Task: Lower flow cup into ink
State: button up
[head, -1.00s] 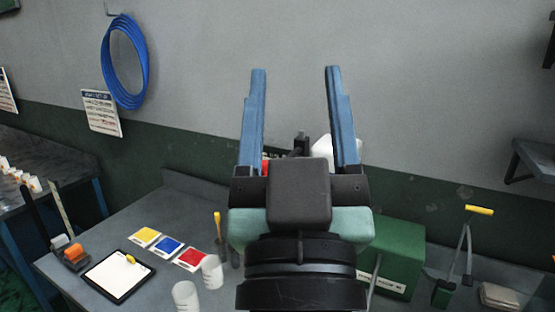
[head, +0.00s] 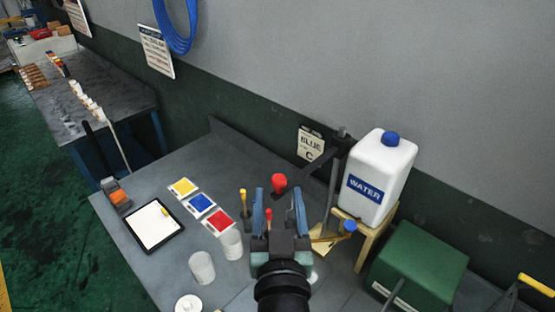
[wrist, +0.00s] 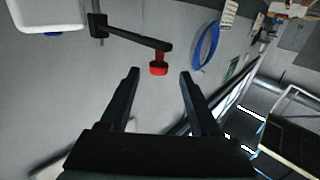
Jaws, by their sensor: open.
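My gripper (head: 279,198) is open, with nothing between its blue fingers. It points up at a red knob (head: 279,182) on the dark side arm (head: 318,166) of an upright stand (head: 332,187). In the wrist view the red knob (wrist: 158,66) hangs at the arm's end, just beyond the gap between the fingertips (wrist: 159,75). No flow cup can be made out for certain, and my arm and gripper hide part of the bench. Two pale cups (head: 231,245) (head: 202,267) stand left of my arm; their contents do not show clearly.
A white water jug (head: 378,177) on a wooden stand and a green box (head: 418,262) are at right. A "BLUE C" sign (head: 311,145) is behind. Yellow, blue and red cards (head: 200,203) and a tablet (head: 155,224) lie left. Bare bench (head: 215,160) lies behind them.

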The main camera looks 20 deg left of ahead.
aim_at(278, 176)
jog(key=p+x, duration=0.2)
jog(key=x, duration=0.6)
jog(key=shift+d+p, duration=0.1)
jog(key=shift+p, duration=0.2)
grip_shut()
dwell(1.1)
